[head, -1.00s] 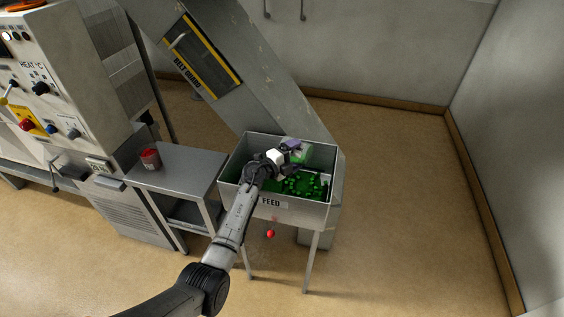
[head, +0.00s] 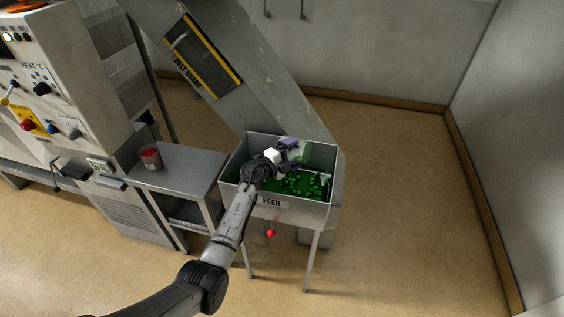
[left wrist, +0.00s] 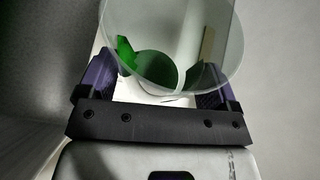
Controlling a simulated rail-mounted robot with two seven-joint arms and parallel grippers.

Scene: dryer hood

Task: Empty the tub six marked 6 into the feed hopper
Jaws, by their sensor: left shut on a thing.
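The feed hopper (head: 328,208) is a grey open box on legs with a FEED label on its front. Many small green pieces (head: 292,186) lie on its floor. My left gripper (head: 294,152) is over the hopper, shut on a clear, pale green tub (head: 318,153). In the left wrist view the tub (left wrist: 228,60) sits between the two purple-backed fingers (left wrist: 152,88), tipped, with a little green visible in it. I cannot read a number on the tub. My right gripper is not in view.
A grey side table (head: 190,165) stands left of the hopper with a red-filled tub (head: 150,157) on it. A control cabinet (head: 75,100) is at the far left. A sloping conveyor (head: 250,75) rises behind the hopper. Open floor lies to the right.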

